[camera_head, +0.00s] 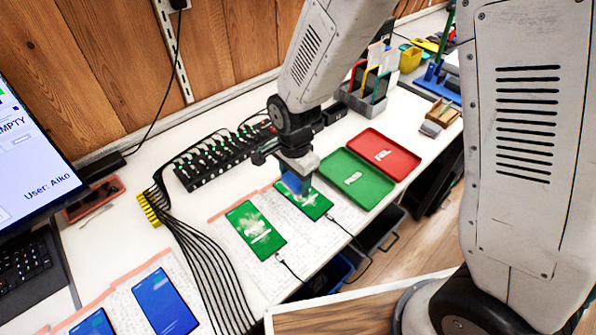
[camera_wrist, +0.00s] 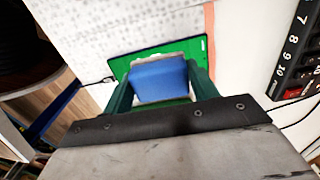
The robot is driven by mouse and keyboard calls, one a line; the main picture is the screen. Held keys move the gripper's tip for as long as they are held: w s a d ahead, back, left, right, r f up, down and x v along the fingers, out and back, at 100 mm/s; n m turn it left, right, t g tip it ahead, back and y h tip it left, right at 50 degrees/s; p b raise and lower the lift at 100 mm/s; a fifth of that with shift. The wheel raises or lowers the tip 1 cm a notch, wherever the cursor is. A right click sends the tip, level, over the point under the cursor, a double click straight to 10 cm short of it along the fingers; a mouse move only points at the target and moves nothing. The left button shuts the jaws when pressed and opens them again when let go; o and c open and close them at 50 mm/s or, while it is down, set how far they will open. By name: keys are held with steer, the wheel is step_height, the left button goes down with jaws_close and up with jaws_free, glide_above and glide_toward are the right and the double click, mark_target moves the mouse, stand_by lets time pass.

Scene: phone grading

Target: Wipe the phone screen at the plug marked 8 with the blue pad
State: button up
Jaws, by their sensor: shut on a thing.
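My gripper (camera_head: 296,181) is shut on the blue pad (camera_head: 291,184), over the farther of two green-screened phones. In the wrist view the pad (camera_wrist: 160,80) sits between my gripper's two fingers (camera_wrist: 162,84) with its face toward the phone (camera_wrist: 205,50). That phone (camera_head: 316,205) lies flat on a printed sheet, its screen partly hidden by the pad and gripper, with whitish smears showing. I cannot tell whether the pad touches the glass. The nearer green phone (camera_head: 256,230) also has a whitish smear. The numbered plug strip (camera_wrist: 296,55) shows 7 to 10; which number goes with which phone is unclear.
The black plug strip (camera_head: 222,157) runs behind the phones. A green tray (camera_head: 357,190) and a red tray (camera_head: 390,165) lie to the right. Blue-screened phones (camera_head: 164,303) lie front left. Black cables (camera_head: 207,265) cross the table. A monitor (camera_head: 25,165) stands left.

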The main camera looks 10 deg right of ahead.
steer(key=shift+r, duration=1.95)
